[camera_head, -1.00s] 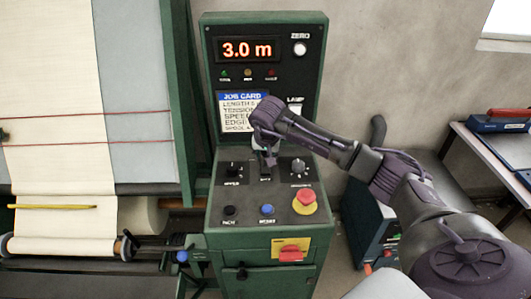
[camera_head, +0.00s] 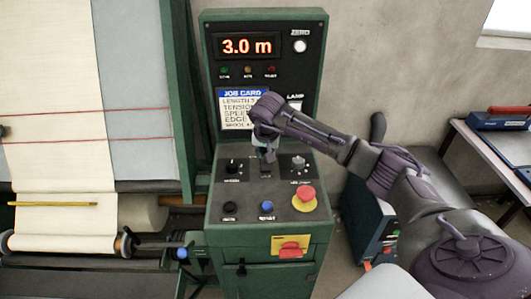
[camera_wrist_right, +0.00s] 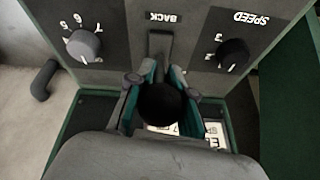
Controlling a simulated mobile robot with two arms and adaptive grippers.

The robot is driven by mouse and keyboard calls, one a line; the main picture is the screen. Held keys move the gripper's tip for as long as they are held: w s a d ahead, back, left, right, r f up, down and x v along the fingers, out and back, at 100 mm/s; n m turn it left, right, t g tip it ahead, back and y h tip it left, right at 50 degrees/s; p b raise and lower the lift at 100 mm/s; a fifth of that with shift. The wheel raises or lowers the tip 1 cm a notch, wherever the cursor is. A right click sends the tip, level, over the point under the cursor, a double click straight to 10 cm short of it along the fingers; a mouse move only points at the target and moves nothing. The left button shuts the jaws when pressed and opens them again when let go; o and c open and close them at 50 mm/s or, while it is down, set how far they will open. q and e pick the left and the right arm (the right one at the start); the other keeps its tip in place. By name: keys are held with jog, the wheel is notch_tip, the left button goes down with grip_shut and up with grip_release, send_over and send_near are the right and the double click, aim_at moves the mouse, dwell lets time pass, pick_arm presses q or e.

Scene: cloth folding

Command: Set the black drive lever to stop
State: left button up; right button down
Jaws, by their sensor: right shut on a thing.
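The black drive lever shows in the right wrist view as a round black knob (camera_wrist_right: 160,103) on a dark shaft that runs up to a slot under the label BACK. My right gripper (camera_wrist_right: 158,92) has its teal-padded fingers on both sides of the knob and is shut on it. In the head view my right gripper (camera_head: 266,153) sits over the middle of the green control console (camera_head: 222,160), and its hand hides most of the lever. The other lever labels are hidden or too small to read. My left gripper is not in view.
Dials (camera_head: 233,166) (camera_head: 299,164) flank the lever. A red emergency button (camera_head: 305,194), a blue button (camera_head: 267,208) and a black button (camera_head: 229,208) sit nearer the front. A red switch (camera_head: 290,248) is on the front face. The display (camera_head: 247,46) reads 3.0 m.

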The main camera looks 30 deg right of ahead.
jog(key=shift+w+d+r+g+y, duration=0.35)
jog(key=shift+w+g+y, duration=0.05)
jog(key=shift+w+g, duration=0.2)
jog(key=shift+w+d+g+b, duration=0.1)
jog(key=shift+w+g+b, duration=0.2)
jog(key=shift+b, duration=0.1)
jog(key=shift+w+d+b, duration=0.6)
jog(key=shift+w+b, duration=0.25)
jog(key=shift+b, duration=0.15)
jog(key=shift+w+d+r, duration=0.15)
jog(key=shift+w, duration=0.05)
jog(key=shift+r, duration=0.25)
jog(key=shift+w, duration=0.1)
jog(key=c, duration=1.2)
grip_release()
